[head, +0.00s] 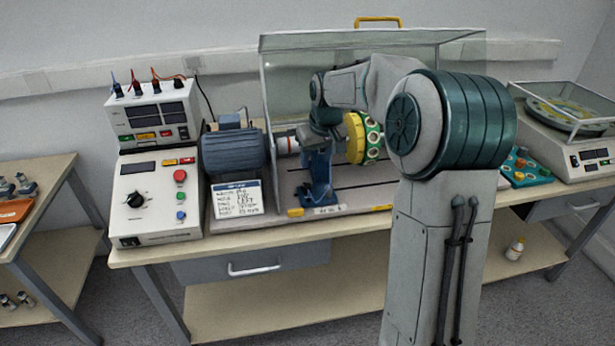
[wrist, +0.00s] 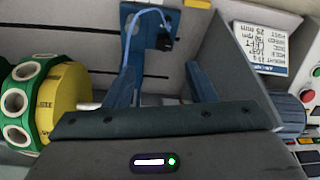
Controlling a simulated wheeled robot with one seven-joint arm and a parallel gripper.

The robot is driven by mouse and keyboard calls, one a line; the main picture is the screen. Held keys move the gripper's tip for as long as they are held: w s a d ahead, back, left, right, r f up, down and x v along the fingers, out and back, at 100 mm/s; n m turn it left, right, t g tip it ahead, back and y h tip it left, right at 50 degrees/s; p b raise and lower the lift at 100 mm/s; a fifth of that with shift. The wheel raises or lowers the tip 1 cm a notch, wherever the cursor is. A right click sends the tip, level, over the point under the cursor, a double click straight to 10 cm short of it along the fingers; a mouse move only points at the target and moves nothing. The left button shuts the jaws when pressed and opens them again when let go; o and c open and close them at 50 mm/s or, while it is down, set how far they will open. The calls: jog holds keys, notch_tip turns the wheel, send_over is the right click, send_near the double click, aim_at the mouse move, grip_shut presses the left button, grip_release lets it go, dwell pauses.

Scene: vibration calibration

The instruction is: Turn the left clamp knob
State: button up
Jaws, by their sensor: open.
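My gripper (head: 324,128) points down over the blue bearing stand (head: 318,182), between the blue motor and the yellow-green disc (head: 364,138). In the wrist view my gripper (wrist: 163,82) shows two dark blue fingers spread apart with nothing held between them. The blue stand (wrist: 132,22) lies beyond the fingertips, with a light blue cable and a small black part (wrist: 165,42) on it. I cannot make out the left clamp knob for certain in either view; my gripper and arm cover part of the stand. A card (wrist: 262,48) reads LEFT.
The blue motor (head: 234,150) and control box (head: 155,198) stand left of the stand. A clear guard (head: 290,75) with a yellow handle rises behind. My arm blocks the bench's right middle. A scale (head: 570,125) stands at the far right.

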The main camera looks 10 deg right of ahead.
aim_at(307, 186)
jog(key=w+f+m+p, duration=0.1)
jog(key=f+m, duration=0.1)
jog(key=f, duration=0.2)
jog(key=w+a+f+m+h+p, duration=0.1)
jog(key=w+f+m, duration=0.1)
jog(key=f, duration=0.2)
jog(key=w+a+f+m+h+p, duration=0.1)
jog(key=f+m, duration=0.1)
jog(key=f, duration=0.2)
jog(key=shift+w+t, duration=0.15)
jog(key=shift+t, duration=0.25)
jog(key=c, duration=1)
